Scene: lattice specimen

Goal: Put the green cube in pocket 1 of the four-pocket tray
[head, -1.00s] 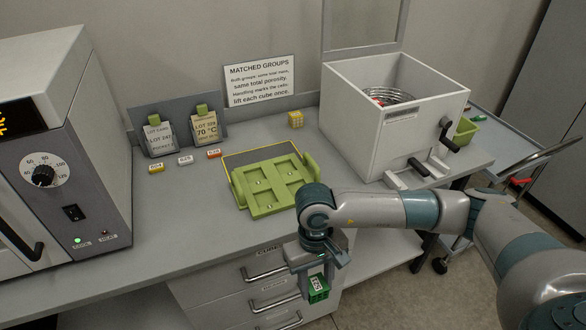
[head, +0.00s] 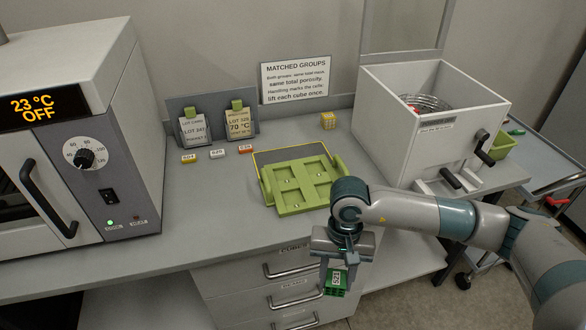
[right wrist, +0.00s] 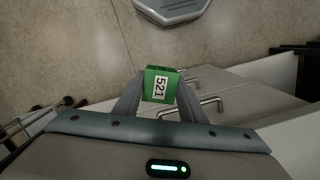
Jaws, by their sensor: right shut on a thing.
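The green cube (head: 336,281) carries a white label reading 521. My right gripper (head: 338,270) is shut on it and holds it in front of the counter's front edge, by the drawers. In the right wrist view the cube (right wrist: 161,88) sits between the two fingers of the gripper (right wrist: 160,95). The green four-pocket tray (head: 277,199) lies on the counter behind and left of the gripper. Its pockets look empty; its right front corner is close behind my arm in the picture. Pocket numbers cannot be read. My left gripper is not in view.
A yellow cube (head: 328,121) stands behind the tray. Small numbered tags (head: 217,153) lie before two lot cards (head: 240,124). An oven (head: 75,130) stands left, a white open-topped box (head: 425,125) right. Drawers (head: 290,268) are below the counter, whose left front (head: 205,215) is clear.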

